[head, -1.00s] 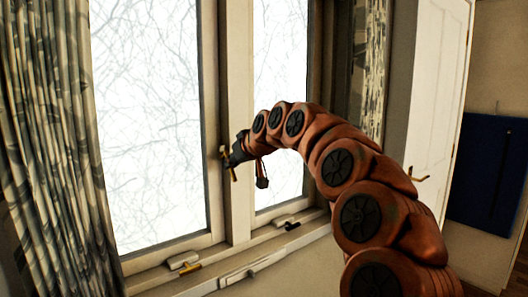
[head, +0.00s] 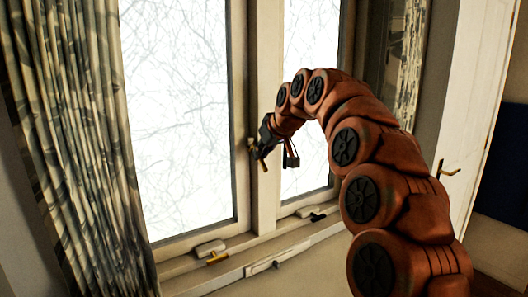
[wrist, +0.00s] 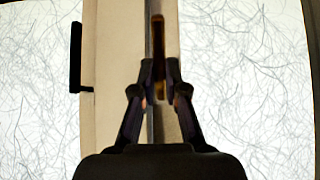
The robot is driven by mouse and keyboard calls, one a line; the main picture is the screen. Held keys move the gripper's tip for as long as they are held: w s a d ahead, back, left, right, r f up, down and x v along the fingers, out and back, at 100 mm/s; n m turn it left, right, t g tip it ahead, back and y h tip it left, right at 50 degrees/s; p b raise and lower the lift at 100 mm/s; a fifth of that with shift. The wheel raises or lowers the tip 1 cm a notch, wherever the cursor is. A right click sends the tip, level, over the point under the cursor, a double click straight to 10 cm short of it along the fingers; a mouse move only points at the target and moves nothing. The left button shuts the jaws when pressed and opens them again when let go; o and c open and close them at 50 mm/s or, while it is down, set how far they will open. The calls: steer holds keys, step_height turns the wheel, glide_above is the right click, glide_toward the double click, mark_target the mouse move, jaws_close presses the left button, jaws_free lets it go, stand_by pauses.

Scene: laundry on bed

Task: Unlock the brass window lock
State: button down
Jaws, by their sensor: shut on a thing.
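The brass window lock (head: 253,146) is on the pale upright frame between the two panes in the head view. In the wrist view its handle (wrist: 158,35) is a narrow, dark brass bar, roughly upright in the middle. My gripper (head: 260,151) is at the lock in the head view. In the wrist view the fingertips of my gripper (wrist: 158,78) are on both sides of the handle's lower part, shut on it. The gripper body and fingers hide part of the lock in the head view.
A black handle (wrist: 75,58) is left of the lock in the wrist view. A brass-coloured stay (head: 218,258) and a black fitting (head: 318,217) are low on the window frame. A patterned curtain (head: 80,160) hangs at left; a white door (head: 470,110) is at right.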

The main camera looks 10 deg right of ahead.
steer(key=c, duration=1.2)
jaws_free()
steer(key=shift+s+r, duration=0.1)
steer(key=shift+r, duration=0.05)
steer(key=v, duration=1.1)
steer(key=shift+s+r, duration=0.25)
steer(key=shift+d, duration=0.15)
